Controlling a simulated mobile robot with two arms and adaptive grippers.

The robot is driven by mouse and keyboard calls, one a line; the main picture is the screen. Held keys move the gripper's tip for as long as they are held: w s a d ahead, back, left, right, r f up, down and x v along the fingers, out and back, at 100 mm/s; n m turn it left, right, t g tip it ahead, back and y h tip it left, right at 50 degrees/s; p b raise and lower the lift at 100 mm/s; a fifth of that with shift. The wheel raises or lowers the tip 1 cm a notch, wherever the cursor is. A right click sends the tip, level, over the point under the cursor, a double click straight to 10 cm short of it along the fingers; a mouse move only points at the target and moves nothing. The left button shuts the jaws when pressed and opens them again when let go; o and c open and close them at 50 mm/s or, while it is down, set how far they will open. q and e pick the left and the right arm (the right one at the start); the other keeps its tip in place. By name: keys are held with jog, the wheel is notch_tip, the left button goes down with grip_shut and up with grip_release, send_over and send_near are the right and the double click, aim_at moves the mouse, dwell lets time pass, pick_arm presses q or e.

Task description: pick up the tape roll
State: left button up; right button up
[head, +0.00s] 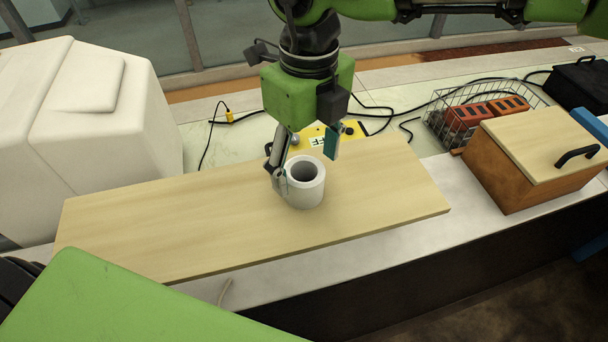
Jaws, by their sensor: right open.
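The tape roll (308,191) is a white, thick-walled ring standing on its flat end on a light wooden board (150,228), its dark hole facing up. My right gripper (306,166) comes down from above with its fingers spread. One finger is close to the roll's left side and overlaps its edge in the head view; I cannot tell whether they touch. The other finger is above and behind the roll's right side. Nothing is between the fingers that I can see held. My left gripper is not in view.
A white blocky case (90,130) stands at the left. A wire basket (440,128) with red bricks (470,115) and a wooden box (530,170) with a black handle stand at the right. A yellow device (318,134) and black cables lie behind the board. The board's left half is clear.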

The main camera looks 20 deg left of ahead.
aim_at(305, 171)
notch_tip(305, 171, down, 3)
jog(key=shift+s+a+f+p, duration=0.1)
jog(key=shift+s+f+p, duration=0.05)
jog(key=shift+p, duration=0.55)
jog(key=shift+f, duration=0.3)
jog(key=c, duration=1.2)
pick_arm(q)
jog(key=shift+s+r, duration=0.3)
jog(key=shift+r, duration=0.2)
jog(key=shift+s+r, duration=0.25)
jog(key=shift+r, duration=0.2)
pick_arm(e)
jog(key=shift+r, duration=0.15)
